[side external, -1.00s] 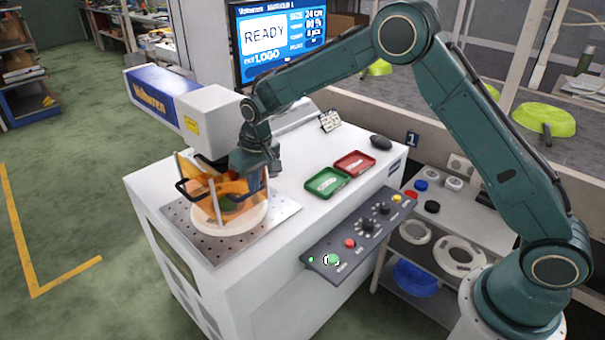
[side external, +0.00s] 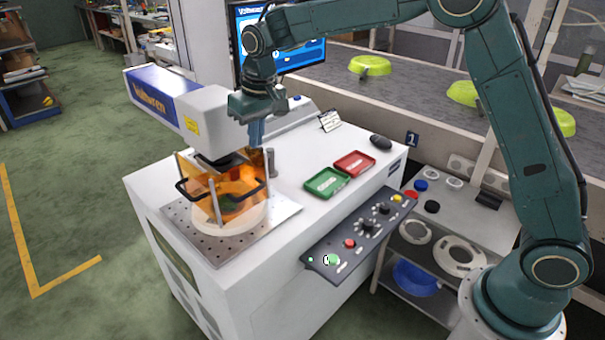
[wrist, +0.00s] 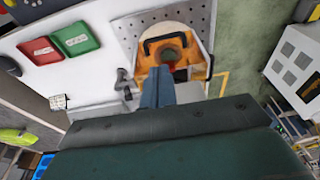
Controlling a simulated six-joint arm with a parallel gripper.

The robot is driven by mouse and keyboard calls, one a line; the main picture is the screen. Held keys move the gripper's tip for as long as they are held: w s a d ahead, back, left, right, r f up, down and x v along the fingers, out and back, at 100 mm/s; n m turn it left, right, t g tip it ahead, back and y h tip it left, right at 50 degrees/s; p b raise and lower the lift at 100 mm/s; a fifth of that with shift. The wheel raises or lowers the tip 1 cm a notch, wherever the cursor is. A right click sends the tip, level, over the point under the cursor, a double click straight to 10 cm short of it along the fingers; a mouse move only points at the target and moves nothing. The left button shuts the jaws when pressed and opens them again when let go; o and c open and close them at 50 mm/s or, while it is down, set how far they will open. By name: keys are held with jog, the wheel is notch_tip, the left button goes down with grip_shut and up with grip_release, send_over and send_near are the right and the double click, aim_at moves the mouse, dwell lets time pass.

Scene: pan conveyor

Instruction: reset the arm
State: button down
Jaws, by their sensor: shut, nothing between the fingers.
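My gripper (side external: 256,132) is shut and empty. It is raised above the white machine top, just behind and to the right of the orange see-through guard. In the wrist view its closed fingers (wrist: 157,88) point toward the guard. The orange guard (side external: 240,194) with black handles stands on a round pale base (side external: 232,222) on the perforated metal plate (side external: 205,245). A dark round shape shows inside the guard (wrist: 172,70); I cannot tell what it is.
The blue and white marking head (side external: 180,105) is close on the left. A green tray (side external: 327,182) and a red tray (side external: 355,163) lie to the right. A control panel (side external: 358,235) is at the front edge. Lime pans (side external: 370,66) sit on the conveyor behind.

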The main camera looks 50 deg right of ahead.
jog(key=shift+r, duration=0.25)
jog(key=s+d+r+t, duration=0.1)
jog(key=s+d+r, duration=0.2)
jog(key=s+r, duration=0.35)
jog(key=s+d+r+t, duration=0.1)
jog(key=s+d+r, duration=0.25)
jog(key=s, duration=0.65)
jog(key=s+d+f, duration=0.1)
jog(key=s, duration=0.9)
jog(key=s+d+f+t, duration=0.1)
jog(key=s+f, duration=0.1)
jog(key=s, duration=0.7)
jog(key=shift+s+d+f, duration=0.2)
jog(key=shift+s+d, duration=0.15)
